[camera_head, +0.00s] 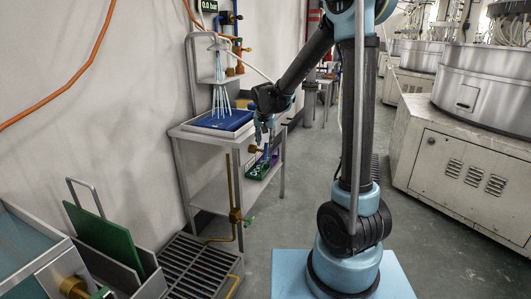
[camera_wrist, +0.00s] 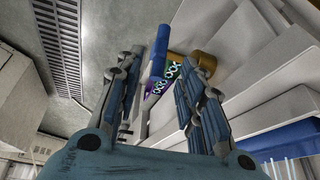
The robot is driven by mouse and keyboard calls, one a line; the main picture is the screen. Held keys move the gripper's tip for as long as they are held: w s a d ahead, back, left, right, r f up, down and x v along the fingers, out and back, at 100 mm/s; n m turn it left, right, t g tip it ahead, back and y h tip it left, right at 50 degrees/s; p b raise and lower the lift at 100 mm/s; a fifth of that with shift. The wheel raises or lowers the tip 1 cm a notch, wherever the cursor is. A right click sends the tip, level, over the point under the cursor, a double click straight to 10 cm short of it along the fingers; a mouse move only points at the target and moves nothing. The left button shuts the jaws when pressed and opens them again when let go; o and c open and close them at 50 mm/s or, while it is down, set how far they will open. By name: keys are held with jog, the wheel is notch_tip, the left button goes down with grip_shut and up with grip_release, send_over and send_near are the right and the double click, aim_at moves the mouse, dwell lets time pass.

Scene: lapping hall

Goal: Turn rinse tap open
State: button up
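A brass tap (camera_head: 254,149) with a blue lever (camera_head: 266,152) sticks out from the front right of the steel stand, just below my gripper (camera_head: 264,130). I take it as the rinse tap; no label is readable. In the wrist view, the brass body (camera_wrist: 204,62) lies beyond the right finger. The blue lever (camera_wrist: 159,52) shows between the two fingers of my gripper (camera_wrist: 160,75). The fingers are apart and hold nothing. I cannot tell whether they touch the lever.
The stand (camera_head: 183,130) bears a blue tray (camera_head: 222,122). A green box (camera_head: 259,170) with purple contents sits lower down. Another brass valve with a green handle (camera_head: 237,215) is on a pipe nearer me.

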aim_at(265, 148)
jog(key=shift+x, duration=3.8)
grip_shut()
